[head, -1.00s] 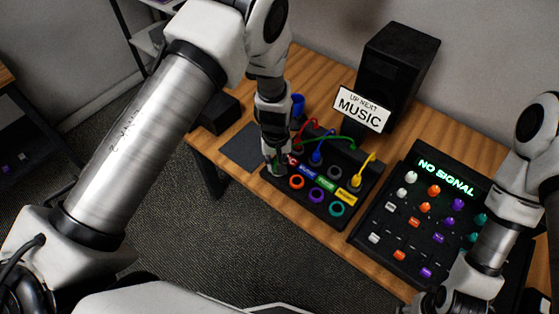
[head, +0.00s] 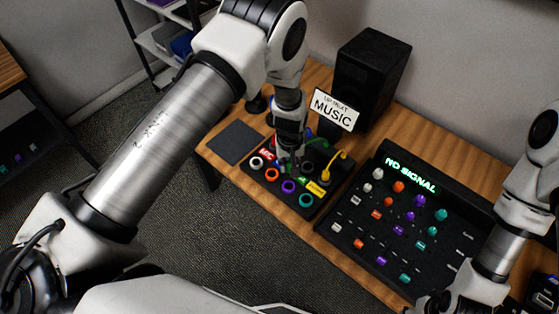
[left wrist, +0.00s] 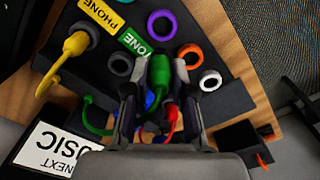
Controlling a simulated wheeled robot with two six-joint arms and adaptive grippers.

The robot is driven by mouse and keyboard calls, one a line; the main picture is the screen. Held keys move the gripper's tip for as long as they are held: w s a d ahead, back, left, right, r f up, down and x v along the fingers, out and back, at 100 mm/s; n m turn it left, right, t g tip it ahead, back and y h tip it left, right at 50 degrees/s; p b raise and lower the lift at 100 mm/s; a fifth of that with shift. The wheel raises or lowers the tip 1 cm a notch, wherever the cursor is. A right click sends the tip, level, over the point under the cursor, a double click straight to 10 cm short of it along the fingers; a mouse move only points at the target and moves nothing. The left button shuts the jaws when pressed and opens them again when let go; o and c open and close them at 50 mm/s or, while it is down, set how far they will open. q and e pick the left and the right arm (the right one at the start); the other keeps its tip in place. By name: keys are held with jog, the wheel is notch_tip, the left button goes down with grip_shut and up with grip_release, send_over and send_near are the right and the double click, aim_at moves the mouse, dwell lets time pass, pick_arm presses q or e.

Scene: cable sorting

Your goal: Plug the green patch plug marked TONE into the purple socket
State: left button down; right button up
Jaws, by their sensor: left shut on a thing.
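The green TONE label (left wrist: 134,41) lies beside an empty grey socket (left wrist: 120,64). My right gripper's fingers are not visible.
White (head: 257,163), orange (head: 272,175) and teal (head: 306,200) sockets flank the purple one. The MUSIC sign (head: 334,108), speaker (head: 371,75) and mixer (head: 400,220) are close by.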

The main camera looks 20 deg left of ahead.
pick_arm(q)
jog(key=shift+d+r+p, duration=0.35)
jog(key=shift+d+r, duration=0.2)
jog(key=f+b, duration=0.1)
jog(key=f, duration=0.1)
jog(key=s+f+b, duration=0.1)
jog(key=f, duration=0.1)
jog(key=shift+s+a+b, duration=0.15)
jog(key=shift+b, duration=0.15)
jog(key=shift+f, duration=0.35)
jog(key=shift+s+a+f+b, duration=0.15)
jog(key=shift+a+b, duration=0.1)
jog(key=shift+b, duration=0.15)
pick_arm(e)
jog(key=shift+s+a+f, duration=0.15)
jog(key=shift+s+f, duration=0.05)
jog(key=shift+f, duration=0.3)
pick_arm(q)
jog(key=shift+d, duration=0.1)
jog(key=shift+f, duration=0.15)
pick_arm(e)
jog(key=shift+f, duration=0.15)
